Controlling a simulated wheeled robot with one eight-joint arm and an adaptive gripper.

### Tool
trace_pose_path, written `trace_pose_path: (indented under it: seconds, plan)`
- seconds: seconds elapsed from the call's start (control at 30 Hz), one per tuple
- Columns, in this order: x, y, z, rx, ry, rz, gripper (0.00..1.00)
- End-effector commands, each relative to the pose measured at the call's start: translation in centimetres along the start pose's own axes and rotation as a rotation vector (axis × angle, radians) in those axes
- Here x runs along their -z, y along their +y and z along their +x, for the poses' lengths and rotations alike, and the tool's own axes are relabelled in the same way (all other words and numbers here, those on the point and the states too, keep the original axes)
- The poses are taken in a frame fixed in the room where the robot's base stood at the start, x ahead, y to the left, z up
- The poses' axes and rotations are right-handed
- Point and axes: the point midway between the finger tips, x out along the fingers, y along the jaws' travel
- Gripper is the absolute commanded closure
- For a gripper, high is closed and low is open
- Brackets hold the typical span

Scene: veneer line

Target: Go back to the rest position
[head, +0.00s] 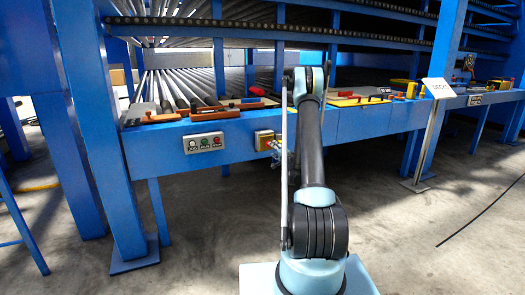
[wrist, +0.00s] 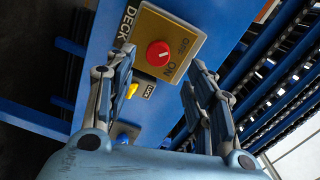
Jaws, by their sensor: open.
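My gripper (wrist: 160,62) is open in the wrist view, one finger at the left and one at the right. Between and beyond the fingertips is a red round knob (wrist: 158,53) on a yellow-brown plate (wrist: 181,35) marked ON and OFF. The fingers look apart from the knob, with nothing held between them. In the head view my arm reaches forward to the blue machine frame (head: 240,120). The gripper is mostly hidden there behind my arm, near a yellow box (head: 264,137) on the beam.
The wrist view shows a DECK label and a small yellow switch (wrist: 132,91) near the left finger. In the head view, a button panel (head: 205,142) is left of the arm and a white sign (head: 438,88) right. Open concrete floor (head: 420,235) lies right.

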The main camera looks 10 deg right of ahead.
Motion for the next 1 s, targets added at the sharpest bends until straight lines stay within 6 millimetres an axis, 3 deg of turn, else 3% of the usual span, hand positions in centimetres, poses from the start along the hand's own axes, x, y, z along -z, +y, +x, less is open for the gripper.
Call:
trace_pose_path:
  seconds: [0.47,0.7,1.0]
  plan:
    - [-4.5,-10.0,-3.3,-0.089,-0.183,-0.178,0.51]
    - [-7.3,-14.1,-6.6,-0.152,-0.283,-0.271,0.51]
    - [-10.7,-17.7,-12.2,-0.244,-0.405,-0.383,0.51]
